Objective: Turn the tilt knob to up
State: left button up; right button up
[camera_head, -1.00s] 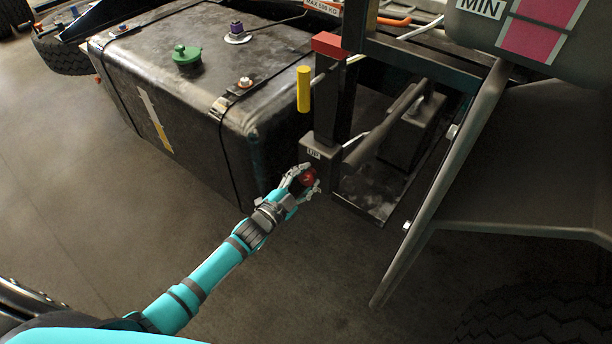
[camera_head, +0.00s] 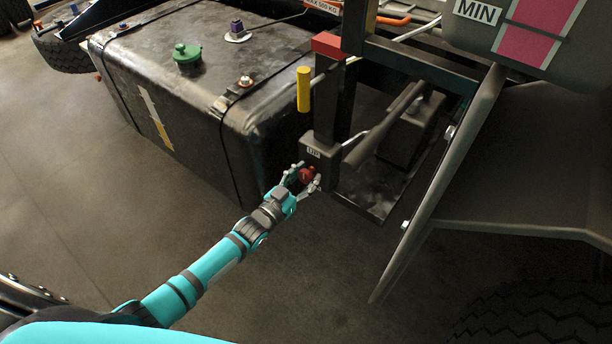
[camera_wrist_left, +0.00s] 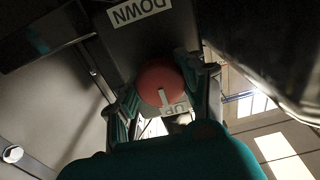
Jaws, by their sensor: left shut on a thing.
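The red round tilt knob (camera_wrist_left: 160,82) sits on a dark box (camera_wrist_left: 150,40) between two labels. The DOWN label (camera_wrist_left: 140,11) is at the top of the left wrist view, and the UP label (camera_wrist_left: 178,109) is below the knob, partly hidden. The knob's white pointer mark points down in that view, toward the UP label. My left gripper (camera_head: 303,179) is shut around the knob, which also shows in the head view (camera_head: 307,175); its fingers are on both sides. My right gripper is out of view.
A black tank (camera_head: 200,90) with a green cap (camera_head: 187,54) stands left of the knob. A yellow handle (camera_head: 304,89) and a red block (camera_head: 328,45) are above it. A dark slanted rail (camera_head: 440,180) is at the right. Open floor lies below.

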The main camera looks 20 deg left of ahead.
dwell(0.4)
pick_arm(q)
jog(key=o, duration=1.3)
jog(key=v, duration=1.2)
